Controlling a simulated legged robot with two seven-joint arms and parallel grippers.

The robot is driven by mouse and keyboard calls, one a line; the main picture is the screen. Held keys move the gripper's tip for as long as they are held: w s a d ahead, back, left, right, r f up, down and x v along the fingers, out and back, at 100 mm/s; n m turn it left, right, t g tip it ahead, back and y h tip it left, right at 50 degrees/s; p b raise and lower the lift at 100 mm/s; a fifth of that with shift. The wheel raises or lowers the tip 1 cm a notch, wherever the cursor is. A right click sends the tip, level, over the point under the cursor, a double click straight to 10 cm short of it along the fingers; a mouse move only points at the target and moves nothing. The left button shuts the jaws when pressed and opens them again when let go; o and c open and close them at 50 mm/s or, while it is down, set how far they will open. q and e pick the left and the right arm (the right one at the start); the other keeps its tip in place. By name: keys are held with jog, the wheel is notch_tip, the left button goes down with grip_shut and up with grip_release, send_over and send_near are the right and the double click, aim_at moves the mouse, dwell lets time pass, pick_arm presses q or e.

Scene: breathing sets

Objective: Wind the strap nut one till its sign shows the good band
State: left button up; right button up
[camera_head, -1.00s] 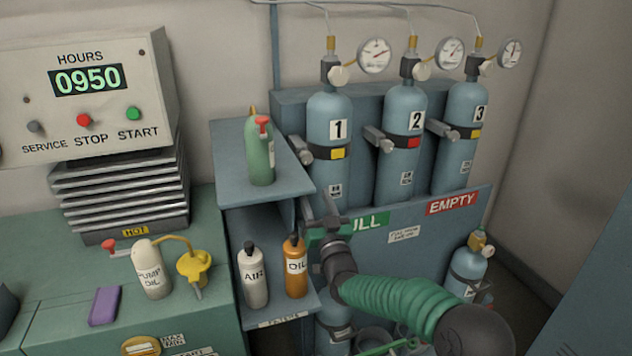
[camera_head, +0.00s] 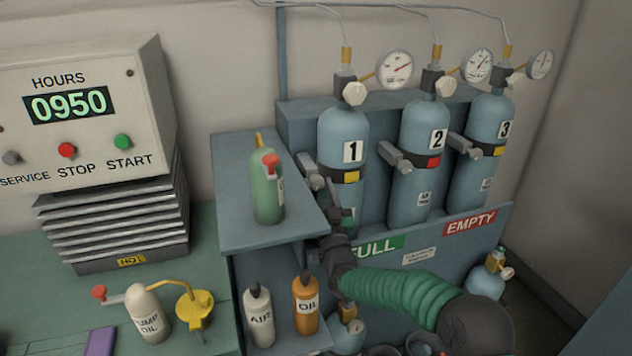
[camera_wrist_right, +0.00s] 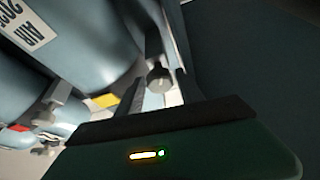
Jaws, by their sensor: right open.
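Cylinder 1 (camera_head: 343,130) stands at the left of the rack, with a dark strap around it. Its strap nut (camera_head: 311,168) sticks out to the left, and its sign (camera_head: 351,176) shows yellow. My right gripper (camera_head: 326,188) is open just below and beside this nut, partly hidden by its own wrist. In the right wrist view, a dark knob-like end (camera_wrist_right: 158,75), apparently the nut, shows between the open fingers; contact cannot be told. A yellow sign patch (camera_wrist_right: 106,100) shows there too. My left gripper is not in view.
Cylinder 2 (camera_head: 421,175) has a red sign and cylinder 3 (camera_head: 485,120) a yellow one, each with its own nut. A shelf (camera_head: 240,220) with a green bottle (camera_head: 267,190) stands close left of my gripper. Air and oil bottles stand below.

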jog(key=shift+s+d+r, duration=0.1)
jog(key=shift+s, duration=0.05)
jog(key=shift+c, duration=0.2)
jog(key=shift+d, duration=0.1)
jog(key=shift+c, duration=1.2)
grip_shut()
jog(key=shift+f, duration=0.2)
